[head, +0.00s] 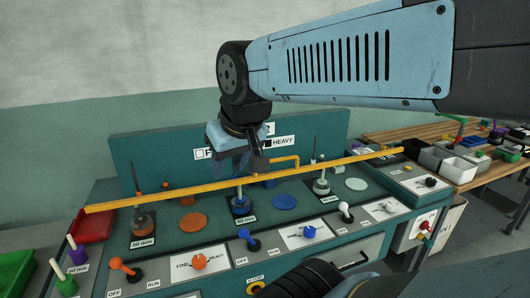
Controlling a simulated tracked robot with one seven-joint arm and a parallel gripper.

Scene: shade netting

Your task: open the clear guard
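A long yellow bar (150,196) crosses above the console from left to right, sloping up to the right. It looks like the edge of the clear guard; the see-through panel itself is hard to make out. A yellow bracket-shaped handle (297,159) rises from the bar near its middle. My gripper (258,165) points down at the left end of this handle, close to the bar. I cannot tell whether its fingers touch or hold the handle. The finger gap is too small and dark to read.
The green console (120,247) carries orange, blue and white knobs and levers, with upright posts behind them. A red tray (92,228) and a green bin (14,270) stand at the left. A wooden table (415,130) with small bins is at the right.

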